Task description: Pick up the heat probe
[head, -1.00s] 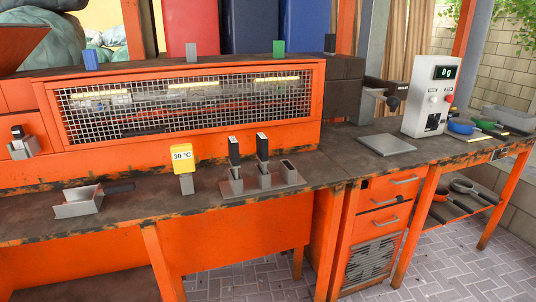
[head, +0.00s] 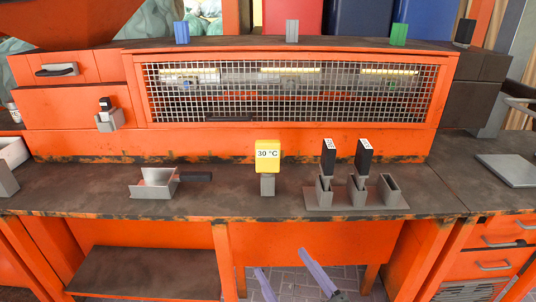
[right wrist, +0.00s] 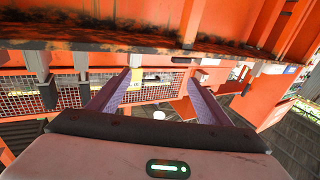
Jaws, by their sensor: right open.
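The heat probe (head: 267,155) is a yellow block reading 30 °C. It stands upright in a small grey holder (head: 267,185) near the front of the workbench. My right gripper (head: 281,260) is open and empty. Its two purple fingers rise from the bottom of the head view, lower than the bench edge and apart from the probe. In the right wrist view, which looks upside down, the open fingers (right wrist: 158,78) point toward the bench. A small yellow patch by the left fingertip there may be the probe. My left gripper is not in view.
A grey stand (head: 335,205) with two black-topped tools is right of the probe. A mesh-fronted orange cabinet (head: 290,135) backs the bench (head: 225,200). Bench surface around the probe is clear.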

